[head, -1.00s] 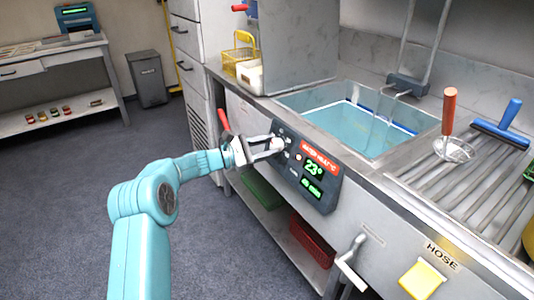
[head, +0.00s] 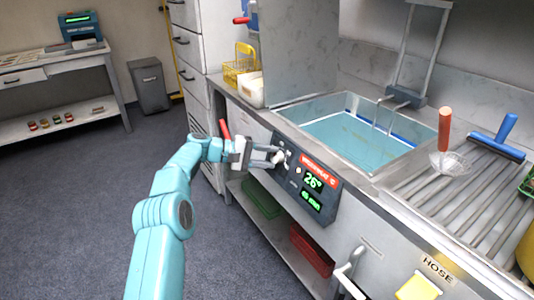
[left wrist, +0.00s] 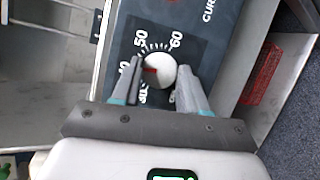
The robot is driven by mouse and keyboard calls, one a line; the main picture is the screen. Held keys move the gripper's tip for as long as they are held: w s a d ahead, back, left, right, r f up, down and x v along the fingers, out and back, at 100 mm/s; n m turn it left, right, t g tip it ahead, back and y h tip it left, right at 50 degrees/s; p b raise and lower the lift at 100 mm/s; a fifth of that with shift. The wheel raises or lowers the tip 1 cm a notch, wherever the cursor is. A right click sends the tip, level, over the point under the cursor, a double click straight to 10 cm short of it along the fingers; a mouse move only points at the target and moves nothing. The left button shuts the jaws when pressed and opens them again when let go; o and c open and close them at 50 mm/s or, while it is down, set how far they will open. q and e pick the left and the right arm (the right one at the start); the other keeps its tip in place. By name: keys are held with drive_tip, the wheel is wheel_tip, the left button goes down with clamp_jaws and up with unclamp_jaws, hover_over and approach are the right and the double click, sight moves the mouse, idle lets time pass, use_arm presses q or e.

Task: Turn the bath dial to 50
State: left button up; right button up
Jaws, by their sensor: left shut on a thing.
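The bath dial (left wrist: 160,70) is a round white knob with a red pointer mark, on a dark plate with a scale. In the left wrist view the mark points left, towards a number mostly hidden behind a finger; 50 and 60 read above it. My left gripper (head: 278,157) is shut on the knob, one finger on each side. The dial sits at the left end of the control panel (head: 330,207), whose upper green display (head: 313,180) reads 26°. My right gripper is not in view.
The sink basin (head: 350,130) with bluish water lies behind the panel. A metal lever (head: 345,272) sticks out below. Green and red crates stand on the shelf underneath.

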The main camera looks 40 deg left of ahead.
use_arm(q)
drive_tip(key=m, duration=0.1)
drive_tip(key=m+g+p, duration=0.1)
drive_tip(key=shift+d+r+m+y, duration=0.1)
drive_tip(key=shift+r+m+y, duration=0.1)
drive_tip(key=shift+m+y, duration=0.2)
drive_tip(key=shift+m, duration=0.7)
drive_tip(key=shift+m+g+y, duration=0.4)
drive_tip(key=shift+m+y, duration=0.3)
drive_tip(key=shift+m, duration=0.4)
drive_tip(key=shift+d+m+y+b, duration=0.1)
drive_tip(key=shift+m+y+b, duration=0.6)
drive_tip(key=shift+m, duration=0.4)
drive_tip(key=o, duration=1.1)
drive_tip(key=shift+c, duration=0.2)
drive_tip(key=shift+r, duration=0.1)
